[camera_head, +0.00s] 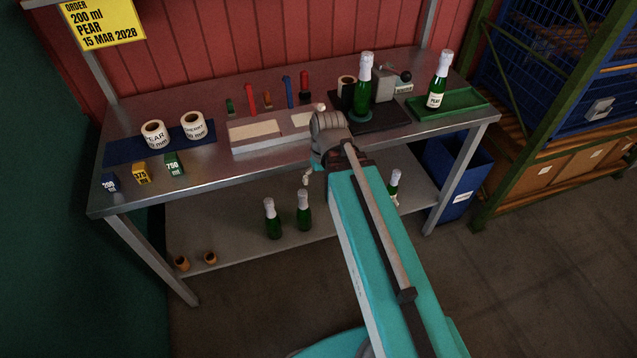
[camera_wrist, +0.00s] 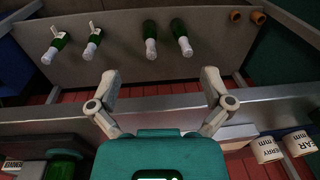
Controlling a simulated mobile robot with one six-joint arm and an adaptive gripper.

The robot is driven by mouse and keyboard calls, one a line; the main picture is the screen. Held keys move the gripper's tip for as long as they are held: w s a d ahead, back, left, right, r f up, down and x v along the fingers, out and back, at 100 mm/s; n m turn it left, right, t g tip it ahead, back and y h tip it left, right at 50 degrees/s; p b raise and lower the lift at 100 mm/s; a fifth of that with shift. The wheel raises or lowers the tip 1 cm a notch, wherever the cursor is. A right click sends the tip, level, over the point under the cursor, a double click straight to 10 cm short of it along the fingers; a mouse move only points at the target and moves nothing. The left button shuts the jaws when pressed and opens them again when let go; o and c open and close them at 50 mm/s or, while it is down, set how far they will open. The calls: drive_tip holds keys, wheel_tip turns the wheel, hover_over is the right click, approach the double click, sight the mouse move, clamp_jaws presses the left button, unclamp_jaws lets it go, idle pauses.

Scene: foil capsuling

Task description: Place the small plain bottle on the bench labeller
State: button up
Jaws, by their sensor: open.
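A plain green bottle with a white foil neck (camera_head: 364,88) stands upright on the round pad of the bench labeller (camera_head: 388,118), beside its label roll and grey box. Two plain green bottles, a left one (camera_head: 271,219) and a right one (camera_head: 304,211), stand on the lower shelf; they also show in the wrist view (camera_wrist: 150,40) (camera_wrist: 181,38). I cannot tell for sure which bottle is the small one. My gripper (camera_wrist: 160,88) is open and empty in front of the bench edge, apart from every bottle. In the head view my arm mostly hides it.
A labelled bottle (camera_head: 437,88) stands in a green tray (camera_head: 462,103). Two other bottles (camera_wrist: 57,46) (camera_wrist: 92,42) are on the lower shelf (camera_head: 235,235). Label rolls (camera_head: 153,134), small blocks and coloured tools occupy the bench top. A blue bin (camera_head: 462,180) stands at right.

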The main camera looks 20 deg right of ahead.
drive_tip(key=shift+s+a+m+h, duration=0.2)
drive_tip(key=shift+s+a+h, duration=0.1)
drive_tip(key=shift+s, duration=0.15)
drive_tip(key=shift+s+a+m+h, duration=0.2)
drive_tip(key=shift+s+h, duration=0.1)
drive_tip(key=shift+s, duration=0.15)
